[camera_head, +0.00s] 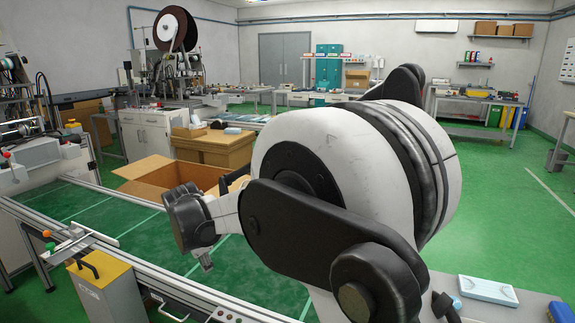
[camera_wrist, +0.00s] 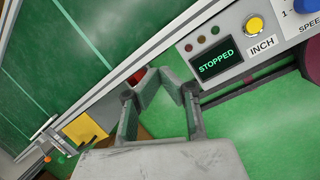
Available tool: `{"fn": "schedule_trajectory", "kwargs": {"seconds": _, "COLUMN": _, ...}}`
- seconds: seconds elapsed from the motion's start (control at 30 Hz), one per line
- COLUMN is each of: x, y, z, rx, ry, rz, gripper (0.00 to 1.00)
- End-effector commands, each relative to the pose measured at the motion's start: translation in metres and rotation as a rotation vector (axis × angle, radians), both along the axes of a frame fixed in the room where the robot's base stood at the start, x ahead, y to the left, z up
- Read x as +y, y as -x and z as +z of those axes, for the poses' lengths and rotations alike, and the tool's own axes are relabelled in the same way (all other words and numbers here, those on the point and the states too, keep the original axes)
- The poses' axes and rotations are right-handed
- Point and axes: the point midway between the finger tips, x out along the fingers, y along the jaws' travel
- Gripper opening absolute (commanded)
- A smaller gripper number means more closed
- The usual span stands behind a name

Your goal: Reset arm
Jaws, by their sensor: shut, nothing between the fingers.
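My gripper (camera_wrist: 163,78) shows in the wrist view with its two grey fingers bent inward and their tips together. Nothing shows held between them. It points over the edge of the green-belted line, beside a control panel (camera_wrist: 236,58) whose screen reads STOPPED. In the head view my white and black arm fills the centre and right.
A metal rail (camera_head: 170,288) edges the line (camera_head: 105,215). A yellow-topped grey box (camera_head: 105,285) stands at its near left side. An open cardboard box (camera_head: 150,186) lies beyond the line. A light blue pack (camera_head: 487,290) lies at lower right. A yellow button (camera_wrist: 255,25) is on the panel.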

Motion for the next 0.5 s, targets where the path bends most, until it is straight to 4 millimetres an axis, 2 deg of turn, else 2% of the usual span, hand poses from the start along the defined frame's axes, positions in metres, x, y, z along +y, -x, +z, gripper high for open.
{"fn": "schedule_trajectory", "kwargs": {"seconds": 0.03, "x": -0.019, "y": 0.001, "z": 0.019, "rx": -0.007, "ry": -0.021, "rz": -0.057, "gripper": 0.0}}
{"fn": "schedule_trajectory", "kwargs": {"seconds": 0.2, "x": -0.075, "y": 0.009, "z": 0.066, "rx": -0.033, "ry": -0.101, "rz": -0.261, "gripper": 0.0}}
{"fn": "schedule_trajectory", "kwargs": {"seconds": 0.5, "x": -0.172, "y": 0.041, "z": 0.134, "rx": -0.077, "ry": -0.248, "rz": -0.619, "gripper": 0.0}}
